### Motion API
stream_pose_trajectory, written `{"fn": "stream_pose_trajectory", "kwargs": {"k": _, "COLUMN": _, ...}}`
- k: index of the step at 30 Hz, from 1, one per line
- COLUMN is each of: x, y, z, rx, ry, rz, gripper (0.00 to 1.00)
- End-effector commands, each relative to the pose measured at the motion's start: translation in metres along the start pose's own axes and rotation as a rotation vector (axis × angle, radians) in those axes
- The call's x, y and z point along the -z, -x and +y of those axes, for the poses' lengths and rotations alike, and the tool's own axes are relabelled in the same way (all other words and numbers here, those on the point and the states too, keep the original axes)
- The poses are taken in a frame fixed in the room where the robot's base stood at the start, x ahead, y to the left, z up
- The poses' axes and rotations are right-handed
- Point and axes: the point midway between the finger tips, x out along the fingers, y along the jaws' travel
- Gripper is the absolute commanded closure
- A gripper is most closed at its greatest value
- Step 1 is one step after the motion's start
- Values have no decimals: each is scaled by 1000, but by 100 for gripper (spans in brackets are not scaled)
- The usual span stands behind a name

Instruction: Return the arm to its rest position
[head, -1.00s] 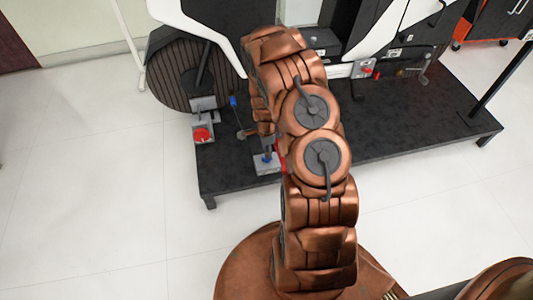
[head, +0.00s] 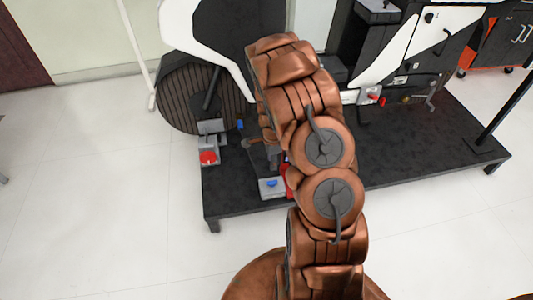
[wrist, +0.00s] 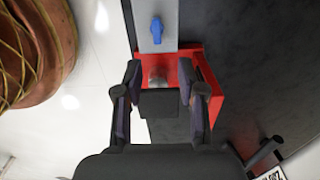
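My arm (head: 322,195) is copper-coloured and reaches forward from my base over the rig's black platform. My gripper (wrist: 160,72) is open in the wrist view, its two dark fingers apart. A red block (wrist: 210,85) lies beyond and beside the fingertips, and a small grey round part (wrist: 157,77) shows between them. I cannot tell whether the fingers touch either. A grey box with a blue switch (wrist: 156,30) is just past the red block; the blue switch also shows in the head view (head: 272,183). In the head view the arm largely hides the gripper.
The chassis rig stands on a low black platform (head: 410,150) with legs. A red button (head: 207,157) sits near its left edge, beside a ribbed dark wheel (head: 185,98). An orange-and-black cabinet (head: 490,45) is at the back right.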

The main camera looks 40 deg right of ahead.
Motion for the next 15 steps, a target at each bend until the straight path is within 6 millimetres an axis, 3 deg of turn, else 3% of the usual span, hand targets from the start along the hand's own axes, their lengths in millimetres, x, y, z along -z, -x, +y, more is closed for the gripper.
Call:
{"fn": "stream_pose_trajectory", "kwargs": {"k": 8, "x": 0, "y": 3, "z": 0, "rx": 0, "ry": 4, "rz": 0, "gripper": 60}}
{"fn": "stream_pose_trajectory", "kwargs": {"k": 11, "x": -3, "y": 20, "z": 2, "rx": 1, "ry": 34, "rz": 1, "gripper": 60}}
{"fn": "stream_pose_trajectory", "kwargs": {"k": 15, "x": -14, "y": 71, "z": 12, "rx": -6, "ry": 133, "rz": 3, "gripper": 60}}
